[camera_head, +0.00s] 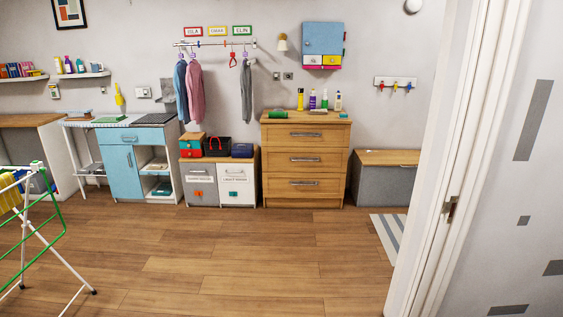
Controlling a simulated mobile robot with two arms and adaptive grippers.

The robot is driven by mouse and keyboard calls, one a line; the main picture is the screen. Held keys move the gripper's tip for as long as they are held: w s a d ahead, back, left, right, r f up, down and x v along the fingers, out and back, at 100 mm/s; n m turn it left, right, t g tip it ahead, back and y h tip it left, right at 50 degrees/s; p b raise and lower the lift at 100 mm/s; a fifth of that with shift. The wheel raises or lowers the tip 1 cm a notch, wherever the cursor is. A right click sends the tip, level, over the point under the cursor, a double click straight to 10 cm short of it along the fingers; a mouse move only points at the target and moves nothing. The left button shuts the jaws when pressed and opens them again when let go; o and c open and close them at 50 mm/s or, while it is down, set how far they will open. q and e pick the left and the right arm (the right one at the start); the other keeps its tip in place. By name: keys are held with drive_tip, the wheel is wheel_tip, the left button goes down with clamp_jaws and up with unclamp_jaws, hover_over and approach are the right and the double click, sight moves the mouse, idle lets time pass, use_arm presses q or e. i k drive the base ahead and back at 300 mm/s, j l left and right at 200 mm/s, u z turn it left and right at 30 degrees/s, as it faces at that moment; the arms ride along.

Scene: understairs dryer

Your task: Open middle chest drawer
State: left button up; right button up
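A wooden chest of drawers (267,170) stands against the back wall, right of the picture's middle. It has three drawers stacked one above another, each with a grey bar handle. The middle drawer (305,166) is shut, and its handle (305,159) is in plain sight. The top drawer (305,142) and the bottom drawer (305,191) are also shut. Neither of my grippers is in this view. The chest is some distance away across the floor.
Wooden floor (240,250) before the chest is clear. A drying rack (45,230) stands at the left front. A white door frame (430,170) rises at the right. A two-door cabinet (235,187) and a grey bench (384,184) flank the chest. Bottles (312,99) stand on top.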

sight(334, 160)
drive_tip(key=i+j, duration=0.1)
drive_tip(key=i, duration=3.8)
drive_tip(key=l+z, duration=0.05)
drive_tip(key=l, duration=0.05)
